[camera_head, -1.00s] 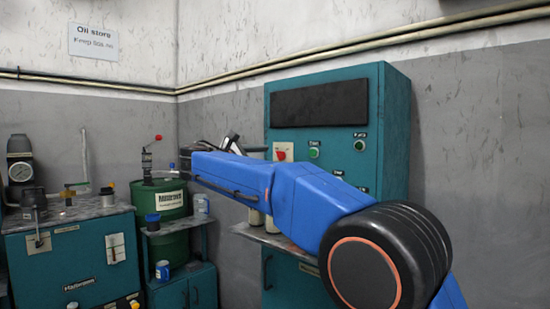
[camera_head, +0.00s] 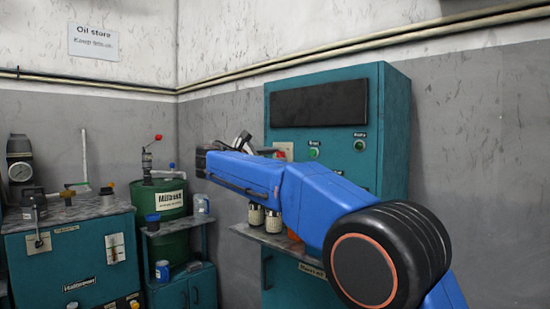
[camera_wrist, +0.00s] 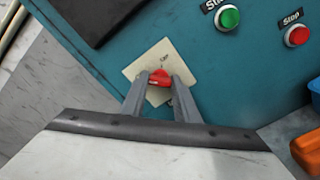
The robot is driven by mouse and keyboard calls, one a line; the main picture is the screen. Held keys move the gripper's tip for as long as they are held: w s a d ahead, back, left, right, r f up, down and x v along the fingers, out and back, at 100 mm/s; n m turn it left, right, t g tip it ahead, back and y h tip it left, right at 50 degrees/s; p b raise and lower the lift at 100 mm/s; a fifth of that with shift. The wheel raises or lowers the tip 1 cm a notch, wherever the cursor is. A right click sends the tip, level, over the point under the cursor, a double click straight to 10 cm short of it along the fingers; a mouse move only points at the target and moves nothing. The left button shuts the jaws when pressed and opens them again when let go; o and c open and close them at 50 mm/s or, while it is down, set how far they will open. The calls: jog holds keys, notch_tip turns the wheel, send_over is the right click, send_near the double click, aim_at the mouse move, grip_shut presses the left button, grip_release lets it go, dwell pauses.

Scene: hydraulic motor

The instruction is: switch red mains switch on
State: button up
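The red mains switch (camera_wrist: 160,78) is a small red knob on a cream plate (camera_wrist: 143,70) on the teal cabinet. In the wrist view, my gripper (camera_wrist: 161,82) has its two grey fingers apart, one on each side of the knob. The knob nearly fills the space between the fingertips; I cannot tell whether they press on it. Lettering on the plate is partly covered by the fingers. In the head view the cream plate (camera_head: 284,148) shows just above my blue arm, and the knob is hidden. My gripper (camera_head: 242,142) is partly hidden behind the arm there.
Right of the switch, the cabinet (camera_head: 396,130) carries a green Start button (camera_wrist: 228,18) and a red Stop button (camera_wrist: 296,35). A dark panel (camera_head: 318,104) is above. Cans (camera_head: 273,221) stand on the shelf below. A green drum (camera_head: 172,198) stands to the left.

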jog(key=shift+m, duration=0.3)
jog(key=m, duration=0.8)
jog(key=shift+f+m, duration=0.1)
jog(key=shift+m, duration=0.3)
jog(key=m, duration=0.4)
jog(key=shift+m, duration=2.2)
jog(key=o, duration=1)
jog(key=shift+o, duration=0.2)
